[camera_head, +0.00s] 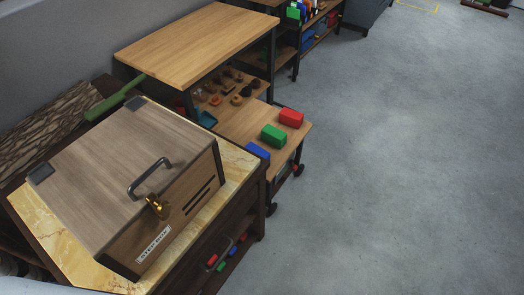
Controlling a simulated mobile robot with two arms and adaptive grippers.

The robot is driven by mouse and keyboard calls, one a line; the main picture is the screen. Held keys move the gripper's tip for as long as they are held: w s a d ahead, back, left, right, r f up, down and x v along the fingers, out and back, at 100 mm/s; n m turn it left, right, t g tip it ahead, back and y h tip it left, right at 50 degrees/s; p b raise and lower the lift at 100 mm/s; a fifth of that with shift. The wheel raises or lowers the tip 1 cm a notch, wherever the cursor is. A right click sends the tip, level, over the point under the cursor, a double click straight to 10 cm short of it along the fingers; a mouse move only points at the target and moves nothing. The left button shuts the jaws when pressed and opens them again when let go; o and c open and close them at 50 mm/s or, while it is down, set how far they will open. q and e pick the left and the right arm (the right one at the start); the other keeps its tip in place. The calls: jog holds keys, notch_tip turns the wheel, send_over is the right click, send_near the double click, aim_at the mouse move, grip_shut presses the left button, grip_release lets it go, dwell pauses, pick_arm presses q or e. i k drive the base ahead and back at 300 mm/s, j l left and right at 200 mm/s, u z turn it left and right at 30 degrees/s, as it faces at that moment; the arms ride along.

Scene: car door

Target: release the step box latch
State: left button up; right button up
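The step box (120,170) is a wooden box with a flat greyish-brown lid that looks closed. It stands on a yellow marble-like top (240,162) at the left. A dark curved handle (148,178) is fixed near the lid's front edge. A brass latch (157,206) sits beside the handle, where lid and front meet; its exact position is too small to tell. A white label (153,244) is on the front below it. Neither gripper shows in the head view.
A green bar (115,97) sticks out behind the box. A wooden table (200,45) stands behind. A low cart (287,140) carries red (291,118), green (274,135) and blue (257,151) blocks. The grey floor (400,170) at the right is clear.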

aim_at(162, 209)
jog(key=j+u, duration=0.15)
jog(key=u, duration=0.85)
jog(key=k+j+z, duration=0.15)
jog(key=k, duration=0.35)
